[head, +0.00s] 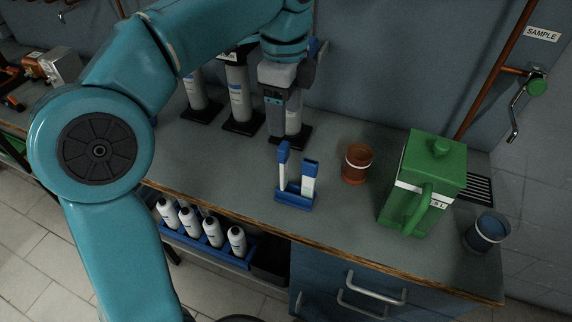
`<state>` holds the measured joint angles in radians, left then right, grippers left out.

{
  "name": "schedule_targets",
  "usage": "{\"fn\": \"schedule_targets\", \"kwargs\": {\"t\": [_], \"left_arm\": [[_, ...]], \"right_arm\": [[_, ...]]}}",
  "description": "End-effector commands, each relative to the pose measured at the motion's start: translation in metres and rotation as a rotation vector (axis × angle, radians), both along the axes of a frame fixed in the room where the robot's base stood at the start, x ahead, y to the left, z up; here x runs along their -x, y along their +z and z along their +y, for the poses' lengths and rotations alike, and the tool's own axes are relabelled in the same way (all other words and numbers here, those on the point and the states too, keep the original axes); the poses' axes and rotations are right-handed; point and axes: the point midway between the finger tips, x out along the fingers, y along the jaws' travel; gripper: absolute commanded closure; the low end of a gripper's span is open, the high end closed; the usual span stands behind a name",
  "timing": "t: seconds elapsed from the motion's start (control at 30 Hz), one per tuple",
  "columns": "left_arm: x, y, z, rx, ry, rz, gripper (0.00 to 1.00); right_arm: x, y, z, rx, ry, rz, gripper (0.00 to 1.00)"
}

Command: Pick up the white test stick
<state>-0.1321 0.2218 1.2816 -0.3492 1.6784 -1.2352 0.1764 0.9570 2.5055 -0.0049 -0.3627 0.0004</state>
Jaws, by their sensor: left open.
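A small blue holder (294,198) stands on the grey bench, near the middle of the picture. A thin white stick with a blue top (282,168) stands upright in its left side. A wider white piece with a blue top (308,184) stands in its right side. I cannot tell for sure which of the two is the test stick. My left gripper (280,125) is open and points down, behind and above the holder, apart from both white pieces. It partly hides a grey cylinder on a black base. My right gripper is not in view.
Grey cylinders on black bases (239,98) line the wall. Right of the holder stand an orange-brown cup (356,165), a green can (437,165) and a dark blue cup (485,232). White bottles (213,232) stand in a blue tray below the bench edge. A copper pipe (493,75) runs at right.

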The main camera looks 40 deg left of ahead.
Motion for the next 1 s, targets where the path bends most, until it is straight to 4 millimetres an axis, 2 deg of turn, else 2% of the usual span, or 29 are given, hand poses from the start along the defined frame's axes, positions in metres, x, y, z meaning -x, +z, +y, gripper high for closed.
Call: {"fn": "schedule_targets", "kwargs": {"t": [0.03, 0.13, 0.43, 0.7, 1.0], "left_arm": [[0.001, -0.017, 0.0, 0.0, 0.001, 0.004, 0.36], [0.002, -0.037, 0.0, 0.0, 0.001, 0.003, 0.36], [0.001, -0.066, -0.001, -0.001, 0.001, 0.002, 0.36], [0.003, -0.106, -0.002, 0.001, 0.0, 0.003, 0.36], [0.002, -0.111, -0.001, 0.0, 0.0, 0.001, 0.36]], "right_arm": [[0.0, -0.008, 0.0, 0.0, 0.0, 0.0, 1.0], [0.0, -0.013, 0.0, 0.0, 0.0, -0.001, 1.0], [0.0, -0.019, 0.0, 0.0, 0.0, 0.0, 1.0], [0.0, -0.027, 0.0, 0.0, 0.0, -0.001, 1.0], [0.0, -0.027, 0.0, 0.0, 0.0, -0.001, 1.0]]}}
